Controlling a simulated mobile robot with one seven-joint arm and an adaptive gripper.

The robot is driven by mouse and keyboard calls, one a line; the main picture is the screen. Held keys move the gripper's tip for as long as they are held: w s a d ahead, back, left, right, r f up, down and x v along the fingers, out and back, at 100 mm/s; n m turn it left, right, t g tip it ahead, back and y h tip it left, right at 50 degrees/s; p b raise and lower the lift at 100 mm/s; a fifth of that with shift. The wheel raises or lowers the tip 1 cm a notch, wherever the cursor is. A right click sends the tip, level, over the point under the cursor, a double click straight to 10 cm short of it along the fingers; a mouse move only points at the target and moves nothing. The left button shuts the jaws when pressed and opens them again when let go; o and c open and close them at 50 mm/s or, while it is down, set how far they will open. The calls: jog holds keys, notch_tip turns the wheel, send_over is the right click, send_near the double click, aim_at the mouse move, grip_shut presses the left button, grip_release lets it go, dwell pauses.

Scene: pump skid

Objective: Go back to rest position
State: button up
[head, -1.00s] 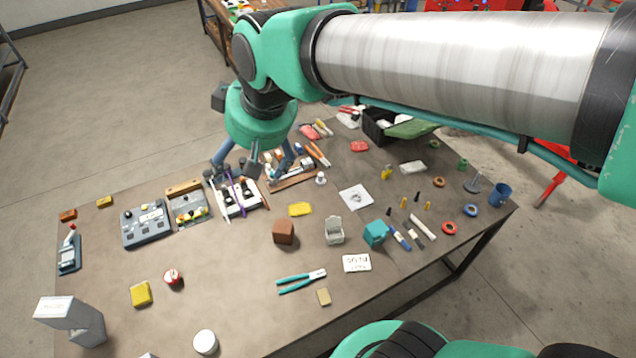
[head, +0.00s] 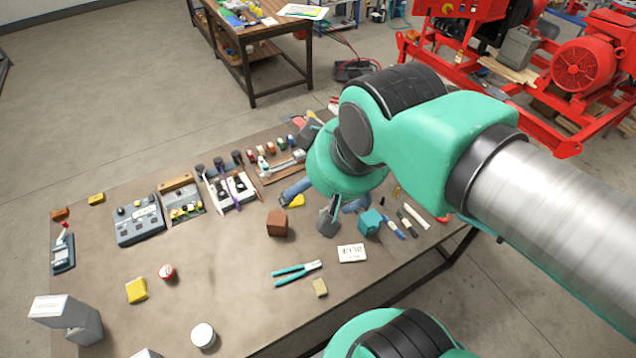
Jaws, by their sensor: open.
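My gripper (head: 326,212) hangs below the green wrist of my arm, over the middle of the workbench (head: 225,265). Its jaws are open and nothing shows between them. The wrist hides part of the gripper and the things behind it. A brown block (head: 278,223) lies to the left of the gripper. A teal block (head: 369,222) lies to its right. I cannot tell how high the gripper is above the bench.
Green-handled pliers (head: 296,272) and a white label card (head: 351,253) lie in front. A grey control box (head: 139,226) and a white rack (head: 230,190) stand left. A second table (head: 255,55) and red pump machinery (head: 560,75) stand behind. The bench's front left has bare patches.

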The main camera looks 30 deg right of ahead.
notch_tip(320, 180, down, 17)
jog(key=b, duration=1.7)
jog(key=shift+f, duration=0.2)
